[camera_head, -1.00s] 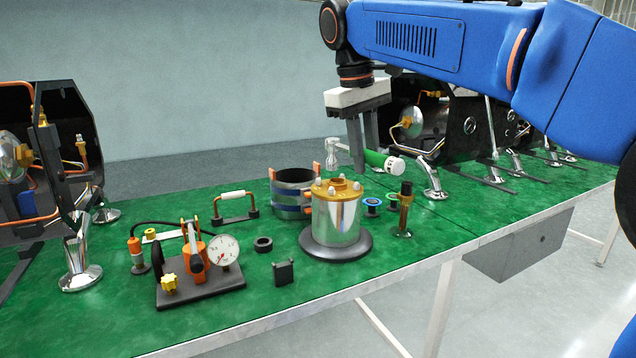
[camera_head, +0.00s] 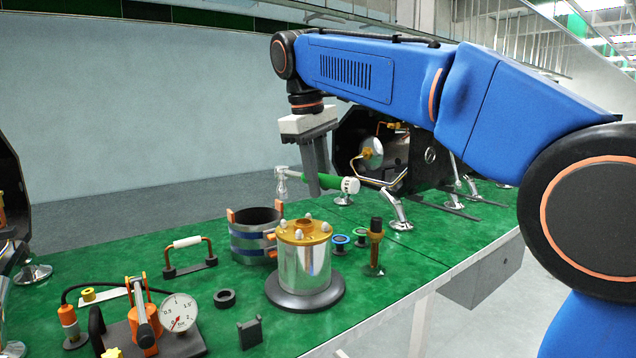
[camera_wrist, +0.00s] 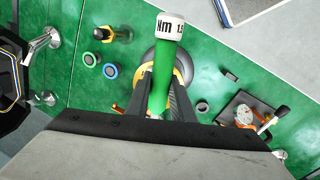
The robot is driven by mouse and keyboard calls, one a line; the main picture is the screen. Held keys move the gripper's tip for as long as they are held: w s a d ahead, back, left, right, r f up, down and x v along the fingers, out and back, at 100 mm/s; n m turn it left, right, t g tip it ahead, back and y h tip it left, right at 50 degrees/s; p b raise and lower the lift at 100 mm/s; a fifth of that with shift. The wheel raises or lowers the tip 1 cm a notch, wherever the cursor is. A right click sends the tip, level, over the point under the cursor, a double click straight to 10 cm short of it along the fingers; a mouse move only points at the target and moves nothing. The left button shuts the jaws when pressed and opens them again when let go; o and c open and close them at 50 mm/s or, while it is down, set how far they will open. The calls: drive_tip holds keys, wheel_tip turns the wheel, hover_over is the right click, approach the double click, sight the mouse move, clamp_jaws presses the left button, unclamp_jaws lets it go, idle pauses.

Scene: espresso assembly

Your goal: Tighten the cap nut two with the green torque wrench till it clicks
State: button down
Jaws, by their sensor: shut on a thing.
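The green torque wrench (camera_head: 330,182) is in my gripper (camera_head: 325,184), held roughly level above the table. The silver boiler (camera_head: 305,265) stands upright on a dark round base. Its brass lid (camera_head: 304,234) carries several pale cap nuts (camera_head: 309,217); I cannot tell which is number two. The socket is apart from the nuts. In the wrist view, my gripper (camera_wrist: 158,84) is shut on the green handle (camera_wrist: 160,88), whose white "Nm" end faces up; the boiler is mostly hidden behind it.
A banded ring (camera_head: 255,237) stands behind the boiler, and a brass-and-black tool (camera_head: 375,245) stands right of it. A gauge pump (camera_head: 180,315) is at the front left. A black ring (camera_head: 225,298) and small black block (camera_head: 249,332) lie between. Machine frames flank the table.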

drive_tip(key=shift+f, duration=0.15)
drive_tip(key=shift+f, duration=3)
drive_tip(key=shift+f, duration=0.35)
drive_tip(key=shift+a, duration=0.1)
drive_tip(key=s+a+m+g, duration=0.2)
drive_tip(key=s+a+m, duration=0.1)
drive_tip(key=a+m, duration=0.8)
drive_tip(key=shift+s+m, duration=0.4)
drive_tip(key=shift+m, duration=0.7)
idle(0.5)
drive_tip(key=shift+f, duration=0.1)
